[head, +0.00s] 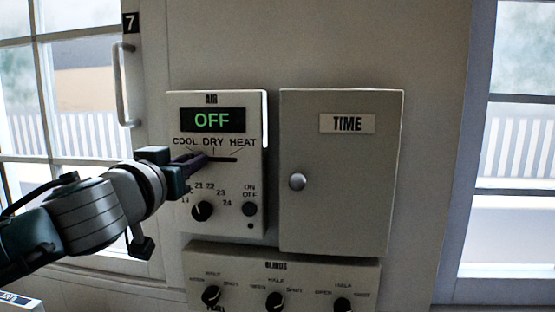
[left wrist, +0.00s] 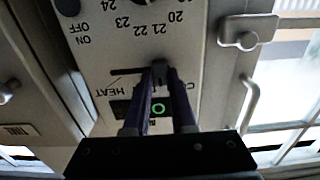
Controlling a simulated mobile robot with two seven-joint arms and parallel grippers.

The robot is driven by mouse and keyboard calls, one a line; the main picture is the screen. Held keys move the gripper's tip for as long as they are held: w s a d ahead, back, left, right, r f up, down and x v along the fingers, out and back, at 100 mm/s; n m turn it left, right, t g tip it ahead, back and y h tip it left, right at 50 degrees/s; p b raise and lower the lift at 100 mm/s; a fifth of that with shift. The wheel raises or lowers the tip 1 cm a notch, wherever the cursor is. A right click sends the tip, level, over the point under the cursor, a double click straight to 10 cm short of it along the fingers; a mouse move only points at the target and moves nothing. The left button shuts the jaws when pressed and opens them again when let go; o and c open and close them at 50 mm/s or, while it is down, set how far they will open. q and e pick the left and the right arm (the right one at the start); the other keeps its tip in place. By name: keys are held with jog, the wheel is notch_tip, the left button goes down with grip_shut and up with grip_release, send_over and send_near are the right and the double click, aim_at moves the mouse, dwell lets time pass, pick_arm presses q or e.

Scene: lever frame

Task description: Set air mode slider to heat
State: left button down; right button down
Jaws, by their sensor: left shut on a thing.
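The AIR panel (head: 232,185) is a pale box with a dark screen (head: 212,120) reading OFF in green. Below are the labels COOL, DRY and HEAT over a horizontal slot (head: 228,159). My left gripper (head: 203,160) reaches in from the left, its fingers at the slot's left part. In the left wrist view, which is upside down, my left gripper (left wrist: 160,72) is shut on the dark slider knob (left wrist: 159,70). The slot toward HEAT is bare. The fingers partly cover the labels, so whether the knob is at COOL or DRY is unclear. My right gripper is not in view.
Below the slot are a temperature dial (head: 202,211) and an ON/OFF button (head: 250,209). A TIME cabinet (head: 340,215) with a round knob stands close on the right. A BLINDS panel (head: 300,270) with dials sits below. A window handle (head: 122,85) is at upper left.

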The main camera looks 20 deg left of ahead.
aim_at(232, 158)
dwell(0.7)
pick_arm(q)
jog(key=d+b, duration=0.1)
jog(key=d, duration=0.1)
jog(key=w+d+b, duration=0.1)
jog(key=d, duration=0.2)
jog(key=shift+w+d+f, duration=0.1)
jog(key=shift+w+d, duration=0.1)
jog(key=shift+d, duration=0.25)
jog(key=c, duration=0.7)
grip_release()
jog(key=shift+c, duration=0.2)
